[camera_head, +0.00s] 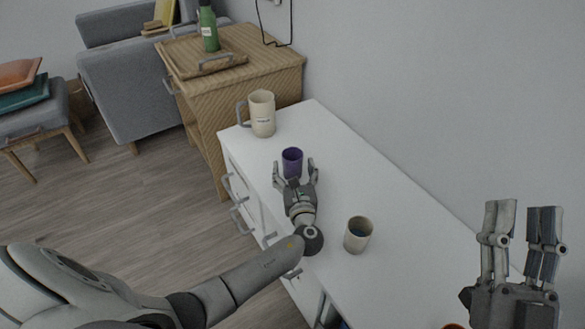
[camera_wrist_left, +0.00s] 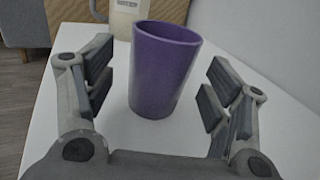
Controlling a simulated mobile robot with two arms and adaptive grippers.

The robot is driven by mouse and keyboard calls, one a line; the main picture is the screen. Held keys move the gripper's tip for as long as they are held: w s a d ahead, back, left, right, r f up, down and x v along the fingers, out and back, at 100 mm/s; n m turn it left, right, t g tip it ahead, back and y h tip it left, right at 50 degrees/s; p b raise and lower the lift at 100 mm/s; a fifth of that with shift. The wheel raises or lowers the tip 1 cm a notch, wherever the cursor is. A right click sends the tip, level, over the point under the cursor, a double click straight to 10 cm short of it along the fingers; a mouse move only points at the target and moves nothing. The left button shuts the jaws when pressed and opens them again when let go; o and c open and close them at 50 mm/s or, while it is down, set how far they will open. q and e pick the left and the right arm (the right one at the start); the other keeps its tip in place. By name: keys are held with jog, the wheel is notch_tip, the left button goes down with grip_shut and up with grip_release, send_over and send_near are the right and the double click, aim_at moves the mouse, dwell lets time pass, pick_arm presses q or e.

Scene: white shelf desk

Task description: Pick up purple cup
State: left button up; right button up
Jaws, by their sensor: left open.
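The purple cup (camera_head: 292,162) stands upright on the white desk (camera_head: 335,135), just beyond my left gripper (camera_head: 296,170). In the left wrist view the purple cup (camera_wrist_left: 162,70) stands between the two spread fingers of my left gripper (camera_wrist_left: 160,98), with a gap on each side. The left gripper is open and not gripping the cup. My right gripper (camera_head: 523,222) is at the right of the head view, raised with its fingers apart, and holds nothing that I can see.
A beige mug with a handle (camera_head: 262,115) stands behind the purple cup; it also shows in the left wrist view (camera_wrist_left: 122,18). Another beige cup (camera_head: 358,234) stands nearer, right of my left wrist. A wooden cabinet (camera_head: 250,95) adjoins the desk's far end. The wall borders the right side.

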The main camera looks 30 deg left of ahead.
aim_at(294, 169)
pick_arm(q)
jog(key=shift+b+x, duration=0.35)
jog(key=shift+x, duration=1.2)
jog(key=c, duration=1.1)
jog(key=shift+c, duration=0.9)
pick_arm(e)
jog(key=s+r+t+y, duration=0.1)
jog(key=s+r+t, duration=0.1)
jog(key=s+r, duration=0.1)
jog(key=shift+d+r+t, duration=0.1)
jog(key=shift+d+t, duration=0.05)
jog(key=shift+t, duration=0.15)
pick_arm(q)
jog(key=shift+r, duration=0.1)
